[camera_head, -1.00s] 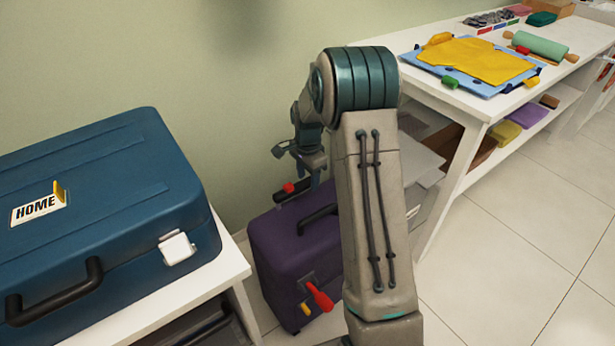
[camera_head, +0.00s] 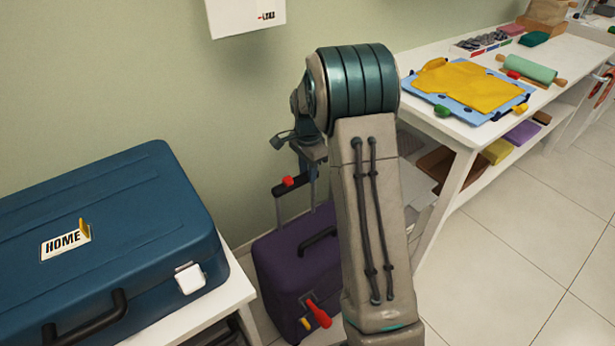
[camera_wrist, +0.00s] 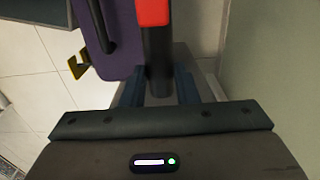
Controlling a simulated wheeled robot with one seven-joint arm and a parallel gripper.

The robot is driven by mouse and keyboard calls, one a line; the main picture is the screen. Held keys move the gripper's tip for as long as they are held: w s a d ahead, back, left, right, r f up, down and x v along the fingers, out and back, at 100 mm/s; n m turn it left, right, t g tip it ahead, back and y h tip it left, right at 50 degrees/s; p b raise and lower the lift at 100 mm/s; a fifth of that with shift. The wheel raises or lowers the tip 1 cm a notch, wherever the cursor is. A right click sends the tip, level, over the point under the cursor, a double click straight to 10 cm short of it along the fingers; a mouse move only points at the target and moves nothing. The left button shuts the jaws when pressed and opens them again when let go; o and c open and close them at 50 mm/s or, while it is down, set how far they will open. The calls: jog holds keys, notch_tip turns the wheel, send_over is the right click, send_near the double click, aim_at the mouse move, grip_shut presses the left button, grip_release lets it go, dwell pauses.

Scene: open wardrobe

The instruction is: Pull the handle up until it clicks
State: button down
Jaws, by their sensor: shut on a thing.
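The purple suitcase (camera_head: 280,265) stands upright on the floor, partly behind my arm. Its pull handle (camera_head: 281,189) is a dark bar with a red button (camera_head: 289,181). The handle is above the suitcase top on thin grey posts (camera_head: 279,212). My gripper (camera_wrist: 158,88) is shut on the dark handle bar (camera_wrist: 158,55), with a finger on each side; the red part (camera_wrist: 152,12) shows at the top of the wrist view. In the head view my arm hides the handle's right end and part of the grip.
A blue case (camera_head: 110,230) marked HOME lies on a white table (camera_head: 185,325) at left. A white table (camera_head: 450,135) with craft items stands at right. The wall is close behind the suitcase. Tiled floor (camera_head: 500,260) is free at right.

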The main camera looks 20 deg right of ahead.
notch_tip(320, 180, up, 18)
jog(key=p, duration=1)
jog(key=shift+w+r, duration=0.2)
jog(key=shift+r, duration=0.05)
jog(key=c, duration=1.4)
grip_release()
jog(key=shift+o, duration=1.4)
jog(key=shift+s+r, duration=0.1)
jog(key=shift+s, duration=0.1)
notch_tip(320, 180, up, 14)
jog(key=p, duration=0.1)
jog(key=shift+f, duration=0.25)
